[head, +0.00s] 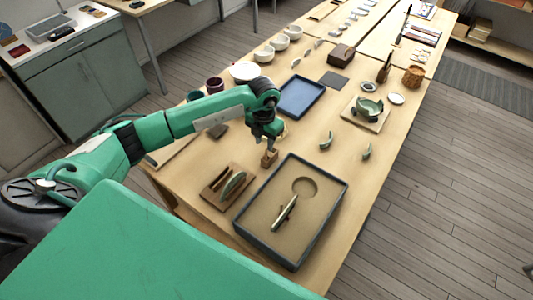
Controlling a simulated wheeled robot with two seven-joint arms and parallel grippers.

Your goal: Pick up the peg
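My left gripper (268,148) is over the near part of the wooden table, pointing down. Its fingertips are at a small brown wooden piece (270,159), which looks like the peg. The fingers overlap its top in this view. I cannot tell whether they are closed on it, or whether it rests on the table. The lower part of the piece shows below the fingers. My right gripper is not in view.
A blue-rimmed sand tray (328,217) holding a pale green shard (285,213) is close by at lower right. A wooden rack (219,190) with a shard stands at lower left. An empty blue tray (303,97) lies behind. Loose shards (326,140) lie to the right.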

